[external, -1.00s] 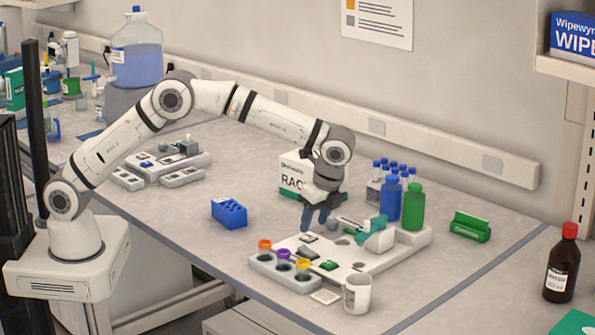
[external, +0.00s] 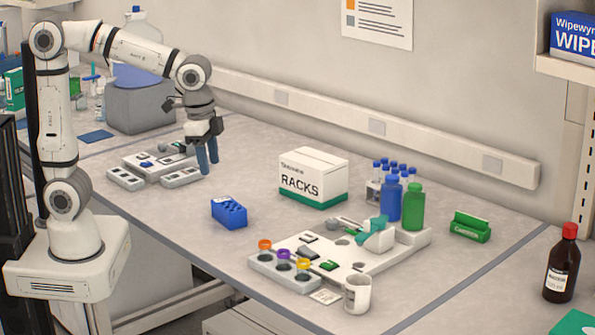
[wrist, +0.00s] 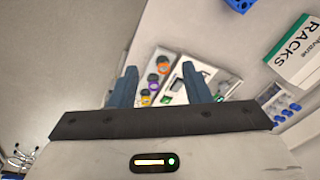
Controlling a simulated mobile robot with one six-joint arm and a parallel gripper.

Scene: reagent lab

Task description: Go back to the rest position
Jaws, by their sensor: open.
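My gripper (external: 208,163) hangs in the air with its blue fingers pointing down, left of the blue block rack (external: 229,212) and near the left tray station (external: 160,164). Its two fingers (wrist: 157,83) stand apart in the wrist view with nothing held between them.
A RACKS box (external: 313,178), a blue bottle (external: 388,199) and a green bottle (external: 413,207) stand at the back. A white cup (external: 357,294) stands at the front edge. A brown bottle (external: 562,265) is far right. The bench between my gripper and the RACKS box is clear.

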